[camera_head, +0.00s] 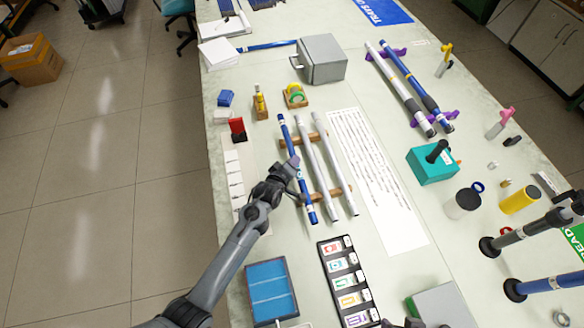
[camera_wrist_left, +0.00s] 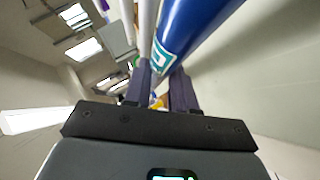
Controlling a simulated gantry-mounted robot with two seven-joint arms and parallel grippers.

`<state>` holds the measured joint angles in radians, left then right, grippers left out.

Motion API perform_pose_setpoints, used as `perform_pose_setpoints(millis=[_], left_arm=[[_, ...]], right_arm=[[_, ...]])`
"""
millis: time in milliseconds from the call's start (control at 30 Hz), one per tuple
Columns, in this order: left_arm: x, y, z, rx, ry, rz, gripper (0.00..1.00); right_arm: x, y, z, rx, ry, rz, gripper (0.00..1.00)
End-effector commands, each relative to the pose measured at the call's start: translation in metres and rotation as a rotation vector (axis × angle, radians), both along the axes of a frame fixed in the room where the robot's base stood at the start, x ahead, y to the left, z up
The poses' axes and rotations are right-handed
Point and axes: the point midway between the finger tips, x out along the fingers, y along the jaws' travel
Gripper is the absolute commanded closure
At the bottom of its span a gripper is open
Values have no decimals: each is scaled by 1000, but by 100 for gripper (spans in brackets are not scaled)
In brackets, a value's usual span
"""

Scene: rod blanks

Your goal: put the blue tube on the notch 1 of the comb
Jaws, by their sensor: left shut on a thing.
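The blue tube (camera_head: 303,183) has white bands and lies at the left of two white tubes, across two wooden bars (camera_head: 325,193). My left gripper (camera_head: 295,167) is at its middle, shut on it. In the left wrist view the blue tube (camera_wrist_left: 200,25) looms large at the fingertips of my left gripper (camera_wrist_left: 162,82). I cannot tell whether the tube touches the bars. Purple notched supports (camera_head: 436,118) at upper right carry a white tube and a dark blue tube. I cannot tell which holder is the comb, and no notch number is legible.
A printed sheet (camera_head: 376,175) lies right of the tubes. A grey metal box (camera_head: 322,58) stands behind, a teal box (camera_head: 432,164) to the right. A black labelled rack (camera_head: 347,282) and a blue tray (camera_head: 269,290) are in front. Bottles and upright tubes crowd the right edge.

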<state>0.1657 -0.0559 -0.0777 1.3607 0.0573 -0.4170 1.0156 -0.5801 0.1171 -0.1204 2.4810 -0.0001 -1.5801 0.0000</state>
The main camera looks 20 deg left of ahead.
Motion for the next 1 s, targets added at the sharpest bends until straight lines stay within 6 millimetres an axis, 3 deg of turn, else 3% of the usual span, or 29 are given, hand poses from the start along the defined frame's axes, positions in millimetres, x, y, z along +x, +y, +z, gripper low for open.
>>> perform_pose_setpoints(millis=[200, 633, 667, 800, 1000], left_arm=[[0, 0, -21, 1, 0, 0, 100], [0, 0, -26, 0, 0, 0, 100], [0, 0, -25, 0, 0, 0, 70], [0, 0, -25, 0, 0, 0, 49], [0, 0, -25, 0, 0, 0, 49]], right_arm=[[0, -1, -4, -5, 0, 3, 43], [0, -2, -7, -7, 0, 4, 43], [0, -2, -6, -7, 0, 4, 43], [0, -1, -6, -5, 1, 3, 43], [0, 0, -6, -1, 1, 1, 43]])
